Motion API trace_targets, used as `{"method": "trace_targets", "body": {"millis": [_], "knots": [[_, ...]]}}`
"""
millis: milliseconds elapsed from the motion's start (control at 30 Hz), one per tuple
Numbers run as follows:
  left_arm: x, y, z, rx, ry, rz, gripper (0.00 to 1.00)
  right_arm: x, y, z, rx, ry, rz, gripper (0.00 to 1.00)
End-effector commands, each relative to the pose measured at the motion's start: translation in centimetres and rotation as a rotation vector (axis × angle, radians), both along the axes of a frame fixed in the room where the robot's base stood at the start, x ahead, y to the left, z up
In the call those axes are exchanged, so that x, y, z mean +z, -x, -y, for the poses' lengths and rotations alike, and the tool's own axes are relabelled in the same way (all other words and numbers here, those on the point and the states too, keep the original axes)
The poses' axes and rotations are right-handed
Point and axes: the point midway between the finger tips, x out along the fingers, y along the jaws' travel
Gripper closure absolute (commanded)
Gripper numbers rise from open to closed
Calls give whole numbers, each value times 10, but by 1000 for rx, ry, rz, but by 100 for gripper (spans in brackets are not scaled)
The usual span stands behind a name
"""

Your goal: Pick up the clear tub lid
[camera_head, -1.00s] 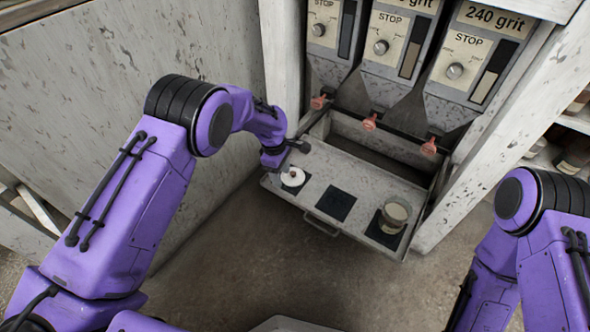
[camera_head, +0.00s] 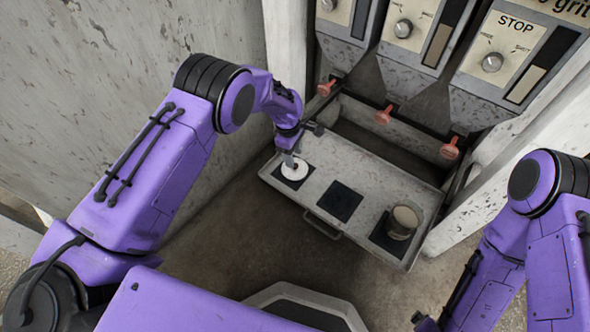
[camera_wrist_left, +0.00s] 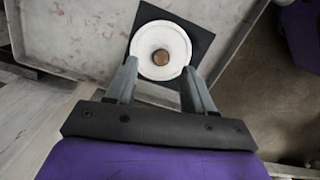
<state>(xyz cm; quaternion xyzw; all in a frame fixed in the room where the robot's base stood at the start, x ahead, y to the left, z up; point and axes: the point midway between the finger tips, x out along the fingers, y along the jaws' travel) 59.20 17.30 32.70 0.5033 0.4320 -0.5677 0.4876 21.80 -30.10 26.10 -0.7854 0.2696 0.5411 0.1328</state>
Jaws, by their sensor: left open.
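The lid (camera_head: 296,170) is a pale round disc lying on the left black square of the grey tray. In the left wrist view the lid (camera_wrist_left: 148,40) is white with a brown knob (camera_wrist_left: 161,58) at its centre. My left gripper (camera_head: 287,160) is open at the lid; in the left wrist view its two fingers (camera_wrist_left: 160,76) stand apart at the lid's near edge, one to each side. I cannot tell whether they touch it. A round tub (camera_head: 403,221) with beige contents stands on the right black square. My right gripper (camera_head: 424,322) shows only partly at the bottom edge.
The grey tray (camera_head: 322,155) has a front handle (camera_head: 322,225) and an empty middle black square (camera_head: 340,201). Hoppers with red taps (camera_head: 384,115) hang behind it. White posts (camera_head: 287,45) flank the tray.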

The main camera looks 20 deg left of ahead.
Motion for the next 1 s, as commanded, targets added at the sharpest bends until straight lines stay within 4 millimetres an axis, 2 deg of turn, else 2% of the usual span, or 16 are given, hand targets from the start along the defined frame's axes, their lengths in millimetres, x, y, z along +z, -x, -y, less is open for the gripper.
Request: {"method": "trace_targets", "body": {"millis": [33, 167, 400, 433, 567, 600, 1000], "knots": [[-14, 1, 1, 0, 0, -2, 47, -10, 0, 0, -1, -1, -1, 0], [-38, 2, 3, -1, 0, -2, 47, -21, 1, -1, -2, -3, -1, 0], [-40, 2, 4, 0, 0, 0, 47, -19, 2, -1, -2, -4, -2, 0], [-40, 2, 4, 0, 0, 0, 54, -19, 2, -1, -2, -4, -2, 0], [-40, 2, 4, 0, 0, -1, 96, -19, 2, -1, -2, -4, -2, 0], [-40, 2, 4, 0, 0, -1, 100, -19, 2, -1, -2, -4, -2, 0], [-36, 2, 4, 0, 0, 0, 100, -18, 2, -1, -2, -4, -2, 0]]}}
